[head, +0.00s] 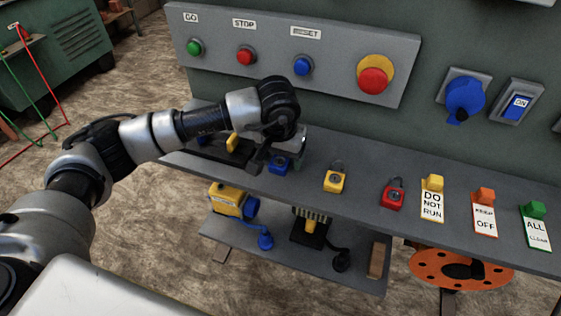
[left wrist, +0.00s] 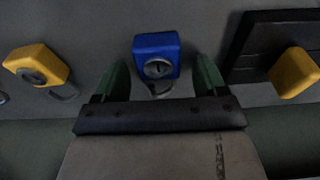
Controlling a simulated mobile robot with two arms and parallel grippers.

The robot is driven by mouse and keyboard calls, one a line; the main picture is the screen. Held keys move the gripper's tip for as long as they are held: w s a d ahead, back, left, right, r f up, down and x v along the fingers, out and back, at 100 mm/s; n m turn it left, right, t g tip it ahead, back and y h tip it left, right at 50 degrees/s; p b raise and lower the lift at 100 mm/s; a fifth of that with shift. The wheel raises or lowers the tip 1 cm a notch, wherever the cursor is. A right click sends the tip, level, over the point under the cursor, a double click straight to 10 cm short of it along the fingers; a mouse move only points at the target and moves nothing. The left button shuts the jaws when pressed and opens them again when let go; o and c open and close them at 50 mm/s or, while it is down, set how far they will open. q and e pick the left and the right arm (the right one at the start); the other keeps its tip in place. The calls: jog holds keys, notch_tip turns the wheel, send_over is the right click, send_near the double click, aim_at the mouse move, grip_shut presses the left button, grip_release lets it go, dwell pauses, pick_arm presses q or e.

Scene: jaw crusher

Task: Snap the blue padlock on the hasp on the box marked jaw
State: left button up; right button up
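The blue padlock (head: 280,164) is on the grey shelf, left of the yellow padlock (head: 334,182). My left gripper (head: 269,160) is low over the shelf at the blue padlock, partly hidden by its own wrist. In the left wrist view the blue padlock (left wrist: 156,55) is between the two green fingertips of the left gripper (left wrist: 161,65). The fingers are apart, with a gap at least on the right side. The padlock's shackle points toward the palm. No hasp or box marked jaw can be made out. My right gripper is not in view.
A red padlock (head: 393,195) and several tags, including DO NOT RUN (head: 432,200), stand along the shelf to the right. A dark object with a yellow part (head: 232,143) is left of the gripper. The button panel (head: 330,67) rises behind the shelf.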

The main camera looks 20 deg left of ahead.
pick_arm(q)
jog(key=c, duration=1)
jog(key=shift+r, duration=0.1)
